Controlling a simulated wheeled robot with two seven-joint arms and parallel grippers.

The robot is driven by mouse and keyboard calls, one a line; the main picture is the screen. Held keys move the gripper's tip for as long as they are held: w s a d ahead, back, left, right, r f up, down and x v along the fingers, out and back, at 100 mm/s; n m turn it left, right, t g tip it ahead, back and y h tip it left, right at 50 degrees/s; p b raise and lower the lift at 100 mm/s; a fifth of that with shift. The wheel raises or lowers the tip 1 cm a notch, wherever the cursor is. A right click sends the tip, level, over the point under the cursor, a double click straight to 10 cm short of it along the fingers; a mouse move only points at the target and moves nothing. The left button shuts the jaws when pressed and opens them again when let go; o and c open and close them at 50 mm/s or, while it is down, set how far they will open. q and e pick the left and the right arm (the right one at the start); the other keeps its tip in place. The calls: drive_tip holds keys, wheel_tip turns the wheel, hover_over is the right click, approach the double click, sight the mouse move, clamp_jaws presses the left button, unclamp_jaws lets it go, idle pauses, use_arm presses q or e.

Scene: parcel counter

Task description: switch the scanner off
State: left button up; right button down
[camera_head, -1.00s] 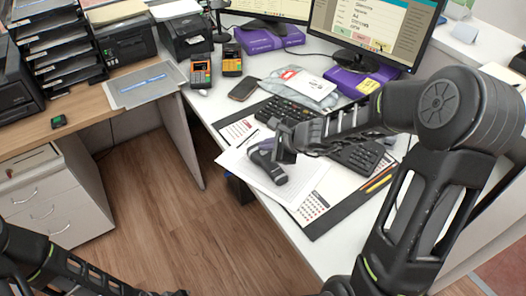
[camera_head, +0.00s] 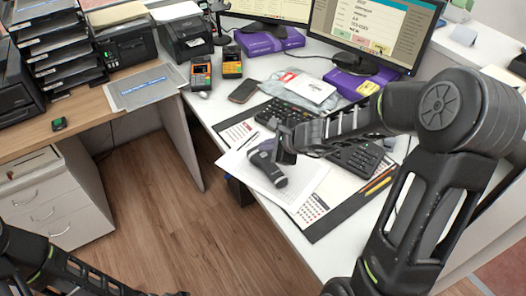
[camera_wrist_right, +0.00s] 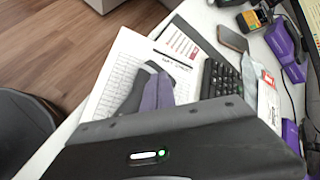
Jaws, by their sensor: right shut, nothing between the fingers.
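The scanner (camera_head: 268,166) is a dark grey hand-held one with a purple tint. It lies on white papers near the front of the counter, its handle end toward the lower right. My right gripper (camera_head: 285,151) is shut and empty, right over the scanner's upper part. I cannot tell whether it touches it. In the right wrist view the scanner (camera_wrist_right: 155,91) shows beyond my dark gripper housing, which hides part of it. The scanner's switch cannot be made out. My left arm comes in at the lower left; its gripper is mostly cut off by the bottom edge.
A black keyboard (camera_head: 352,158) lies behind and right of the scanner. A phone (camera_head: 243,91), card terminals (camera_head: 201,73) and purple boxes (camera_head: 363,84) stand further back. Pencils (camera_head: 378,186) lie on the desk pad at the right. The counter's front edge is close to the papers.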

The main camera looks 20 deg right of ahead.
drive_tip(key=shift+r, duration=0.25)
wheel_tip(320, 180, up, 6)
drive_tip(key=p, duration=0.5)
idle(0.4)
idle(0.3)
